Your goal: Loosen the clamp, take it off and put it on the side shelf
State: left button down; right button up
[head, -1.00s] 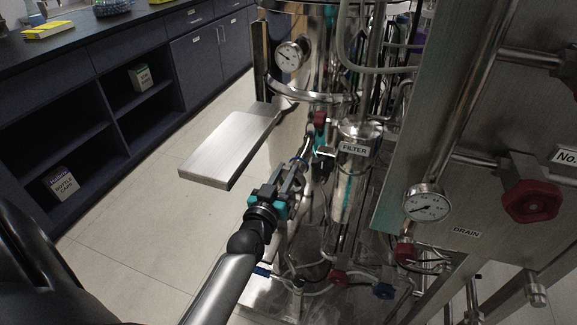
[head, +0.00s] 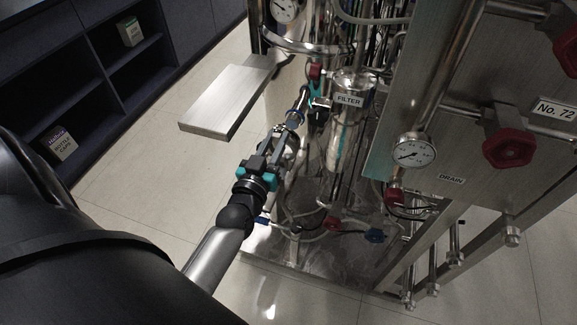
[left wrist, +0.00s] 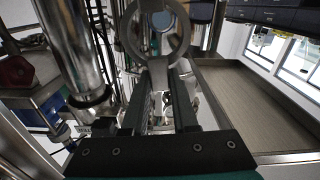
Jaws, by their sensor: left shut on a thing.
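The clamp (left wrist: 178,48), a metal ring with a stem, shows upright at the top of the left wrist view. Its stem runs down between the fingers of my left gripper (left wrist: 165,95), which is shut on it. In the head view my left gripper (head: 283,148) is beside the lower end of a slanting pipe with a blue band. The clamp is small and partly hidden there, and I cannot tell whether it touches the pipe. The side shelf (head: 225,100), a bare steel plate, is up and left of the gripper. It also shows at the right of the left wrist view (left wrist: 245,110). My right gripper is out of view.
A steel filter housing (head: 347,125), red-handled valves and hoses crowd the right of the gripper. A gauge (head: 413,151) is on the steel panel (head: 480,90). Dark cabinets (head: 75,70) stand at the left. Open floor (head: 150,165) lies between them and the skid.

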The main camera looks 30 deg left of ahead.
pick_arm(q)
jog(key=s+d+r+p, duration=0.2)
jog(key=s+d+p, duration=0.1)
jog(key=s, duration=0.4)
jog(key=s+d+r+p, duration=0.3)
jog(key=s+d+p, duration=0.1)
jog(key=s+d, duration=0.1)
jog(key=shift+s+t, duration=0.3)
jog(key=shift+s, duration=0.55)
